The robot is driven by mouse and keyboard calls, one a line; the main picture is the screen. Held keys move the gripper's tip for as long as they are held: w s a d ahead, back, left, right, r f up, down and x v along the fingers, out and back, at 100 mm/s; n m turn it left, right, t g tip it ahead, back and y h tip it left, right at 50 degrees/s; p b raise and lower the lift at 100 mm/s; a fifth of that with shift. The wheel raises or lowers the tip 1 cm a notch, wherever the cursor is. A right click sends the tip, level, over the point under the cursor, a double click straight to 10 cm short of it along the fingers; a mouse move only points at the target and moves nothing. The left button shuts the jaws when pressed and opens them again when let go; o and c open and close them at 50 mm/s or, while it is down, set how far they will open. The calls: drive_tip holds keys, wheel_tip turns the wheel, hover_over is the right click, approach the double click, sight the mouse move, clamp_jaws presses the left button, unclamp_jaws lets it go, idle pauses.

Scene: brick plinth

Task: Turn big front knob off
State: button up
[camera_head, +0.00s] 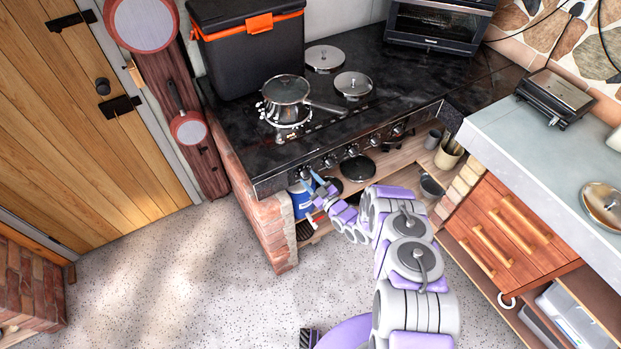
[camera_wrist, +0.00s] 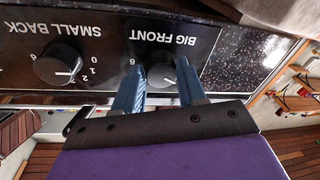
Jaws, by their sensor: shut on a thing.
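The big front knob (camera_wrist: 160,74) is a dark round knob under an upside-down "BIG FRONT" label on the black stove panel (camera_wrist: 105,45) in the wrist view. A pale mark shows on its near side. My gripper (camera_wrist: 158,88) has one blue finger on each side of the knob and is shut on it. In the head view my gripper (camera_head: 316,186) reaches the left end of the stove front. The knob it holds cannot be made out clearly there. A steel pan (camera_head: 287,90) sits on a front burner with white flame-like bits around its base.
The small back knob (camera_wrist: 58,65) is left of my fingers in the wrist view. Several more knobs line the stove front. A black cooler (camera_head: 247,45) stands on the stovetop (camera_head: 235,120). A shelf with pans is below. The speckled floor (camera_head: 200,290) is clear.

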drive_tip(key=n+p, duration=0.2)
drive_tip(key=n, duration=0.1)
drive_tip(key=shift+g, duration=0.3)
drive_tip(key=shift+n+p, duration=0.65)
drive_tip(key=shift+n, duration=0.35)
drive_tip(key=o, duration=1.1)
drive_tip(key=shift+a, duration=0.1)
drive_tip(key=shift+c, duration=0.2)
drive_tip(key=shift+s+d, duration=0.3)
drive_tip(key=shift+d, duration=0.15)
drive_tip(key=p+v, duration=0.1)
drive_tip(key=v, duration=1.5)
drive_tip(key=shift+s+r, duration=0.2)
drive_tip(key=shift+r, duration=0.05)
